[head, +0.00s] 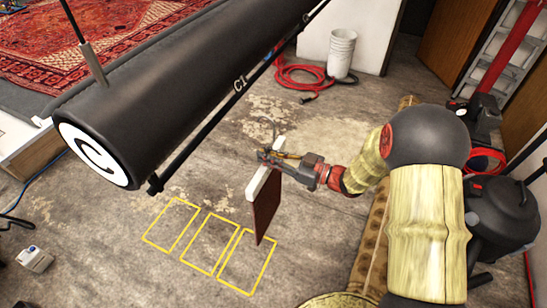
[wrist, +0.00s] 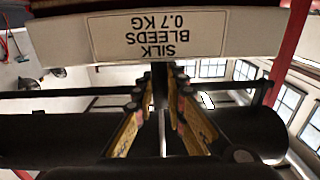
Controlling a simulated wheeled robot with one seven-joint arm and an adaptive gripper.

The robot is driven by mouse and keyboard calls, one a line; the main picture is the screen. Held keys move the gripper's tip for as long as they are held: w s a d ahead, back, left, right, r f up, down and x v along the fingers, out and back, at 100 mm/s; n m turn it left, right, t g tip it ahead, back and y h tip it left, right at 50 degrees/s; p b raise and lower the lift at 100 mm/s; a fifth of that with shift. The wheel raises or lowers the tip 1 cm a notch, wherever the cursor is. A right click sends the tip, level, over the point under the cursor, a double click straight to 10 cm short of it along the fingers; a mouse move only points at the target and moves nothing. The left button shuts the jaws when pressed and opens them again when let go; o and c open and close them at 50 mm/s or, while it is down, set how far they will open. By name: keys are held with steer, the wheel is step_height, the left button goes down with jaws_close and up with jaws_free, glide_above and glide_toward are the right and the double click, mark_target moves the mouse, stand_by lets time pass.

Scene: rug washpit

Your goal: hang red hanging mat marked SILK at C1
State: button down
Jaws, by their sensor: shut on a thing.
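The red hanging mat (head: 264,208) hangs upright from a white header bar (head: 264,181). In the wrist view the header's label (wrist: 155,35) reads SILK, BLEEDS, 0.7 KG, upside down. My gripper (head: 282,158) is shut on the mat at its header and holds it in the air above the floor. The closed fingers (wrist: 162,125) also show in the wrist view. The mark C1 (head: 239,83) is on the dark rail (head: 211,117) along the big black roller. The mat is to the right of and below the rail, apart from it in the picture.
The black roller (head: 190,70) has a white spiral end and lies beside a patterned red rug (head: 90,40). Yellow floor outlines (head: 209,243) lie below the mat. A white bucket (head: 341,53), red hose (head: 297,79) and black vacuum (head: 500,215) stand around the floor.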

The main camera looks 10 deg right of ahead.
steer(key=b+x, duration=0.2)
steer(key=x, duration=1.4)
steer(key=shift+w+a, duration=0.15)
steer(key=shift+w, duration=0.15)
stand_by(1.3)
steer(key=shift+r, duration=0.1)
steer(key=shift+f+b, duration=0.2)
steer(key=shift+b, duration=0.2)
steer(key=shift+f+b, duration=1.25)
steer(key=shift+f, duration=0.7)
steer(key=c, duration=1.7)
jaws_free()
steer(key=shift+c, duration=0.2)
steer(key=shift+s+f, duration=0.1)
